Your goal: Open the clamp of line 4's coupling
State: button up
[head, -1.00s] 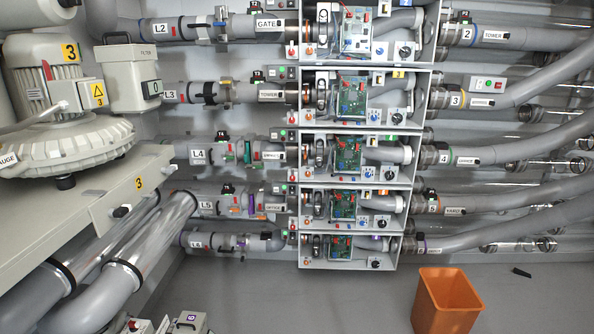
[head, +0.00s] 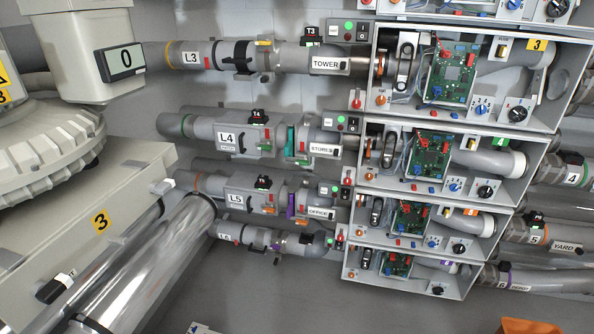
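Line 4 is the grey pipe (head: 200,128) with the white label L4 (head: 229,138), in the left middle of the head view. A small black box tagged T4 (head: 257,116) sits on top of it. To the right, a coupling with a teal part (head: 291,139) and a small red piece (head: 303,146) sits before the STORES label (head: 322,149). Whether the clamp is open or shut is too small to tell. My gripper is not in view.
Line 3 (head: 285,57) runs above and line 5 (head: 215,185) and line 6 (head: 262,240) below. Open boxes with green circuit boards (head: 430,156) stand right. A grey machine (head: 45,155) and shiny pipes (head: 150,265) fill the left. Floor (head: 290,290) shows below.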

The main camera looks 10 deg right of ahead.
aim_at(303, 161)
jog(key=i+l+u, duration=0.1)
jog(key=l, duration=0.2)
jog(key=i+l+u, duration=0.1)
jog(key=i+l, duration=0.15)
jog(key=i+j, duration=0.4)
jog(key=i, duration=0.15)
jog(key=i+j+u, duration=0.15)
jog(key=i+j, duration=0.25)
jog(key=i, duration=0.15)
